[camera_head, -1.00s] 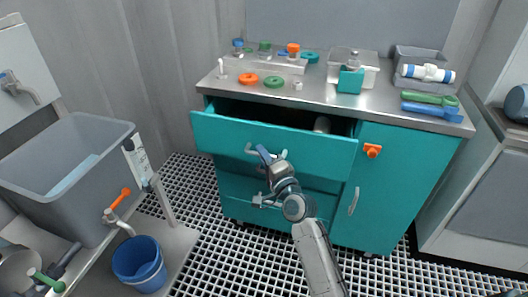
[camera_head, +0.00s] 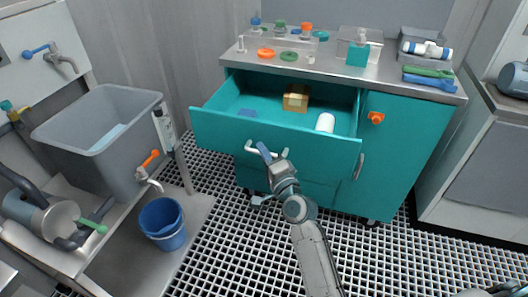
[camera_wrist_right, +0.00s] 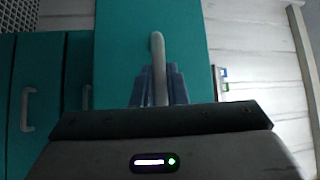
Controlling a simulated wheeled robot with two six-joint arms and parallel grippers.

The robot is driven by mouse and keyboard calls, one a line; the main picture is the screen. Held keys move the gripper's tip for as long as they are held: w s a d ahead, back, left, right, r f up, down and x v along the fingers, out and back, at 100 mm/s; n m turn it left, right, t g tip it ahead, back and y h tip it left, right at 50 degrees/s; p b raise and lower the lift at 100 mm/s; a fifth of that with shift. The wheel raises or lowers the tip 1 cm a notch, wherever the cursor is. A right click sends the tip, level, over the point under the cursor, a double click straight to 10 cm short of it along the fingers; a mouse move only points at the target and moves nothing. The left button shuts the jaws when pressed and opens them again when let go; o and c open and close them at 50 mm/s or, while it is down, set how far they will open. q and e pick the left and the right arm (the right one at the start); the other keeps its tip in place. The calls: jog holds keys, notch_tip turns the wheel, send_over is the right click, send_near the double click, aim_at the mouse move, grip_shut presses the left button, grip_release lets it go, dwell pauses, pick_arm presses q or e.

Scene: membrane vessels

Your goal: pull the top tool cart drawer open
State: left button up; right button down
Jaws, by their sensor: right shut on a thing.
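The teal tool cart (camera_head: 400,150) stands ahead with its top drawer (camera_head: 235,132) pulled well out. Inside the drawer lie a tan box (camera_head: 296,98), a white cylinder (camera_head: 325,122) and a small blue piece (camera_head: 247,113). My right gripper (camera_head: 270,155) is shut on the drawer's pale bar handle (camera_head: 252,150). In the right wrist view the handle (camera_wrist_right: 158,60) runs between the blue fingers (camera_wrist_right: 158,88) against the teal front. My left gripper is not in view.
The cart's steel top holds rings, small valves and bins (camera_head: 355,45). A grey sink (camera_head: 100,130) with an orange-handled tap (camera_head: 150,160) and a blue bucket (camera_head: 162,222) stand at the left. Grating floor (camera_head: 250,250) is open in front of the cart.

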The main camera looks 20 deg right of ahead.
jog(key=c, duration=1.5)
grip_release()
jog(key=shift+o, duration=0.2)
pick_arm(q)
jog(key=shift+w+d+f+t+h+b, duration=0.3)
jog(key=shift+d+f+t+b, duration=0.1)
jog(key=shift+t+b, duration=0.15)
pick_arm(e)
jog(key=v, duration=1)
jog(key=shift+s, duration=0.4)
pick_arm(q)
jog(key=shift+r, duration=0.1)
